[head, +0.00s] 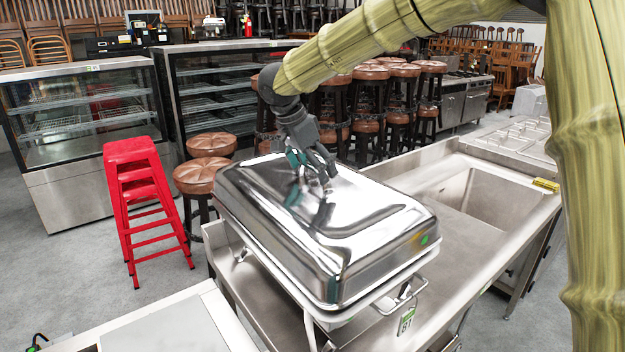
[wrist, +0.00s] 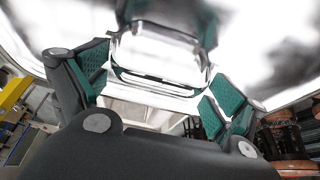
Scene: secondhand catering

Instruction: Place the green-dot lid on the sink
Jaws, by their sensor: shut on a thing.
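In the wrist view, the handle (wrist: 155,75) lies between the teal finger pads. The steel sink (head: 480,260) is right of the dish, with its empty basin (head: 480,195) toward the back right.
A tag (head: 405,322) hangs from the dish's side handle. A yellow object (head: 545,184) lies on the sink's right edge. Red stools (head: 140,190) and brown stools (head: 208,160) stand left of the dish. Glass display cases (head: 80,110) stand behind them. The steel surface around the basin is mostly clear.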

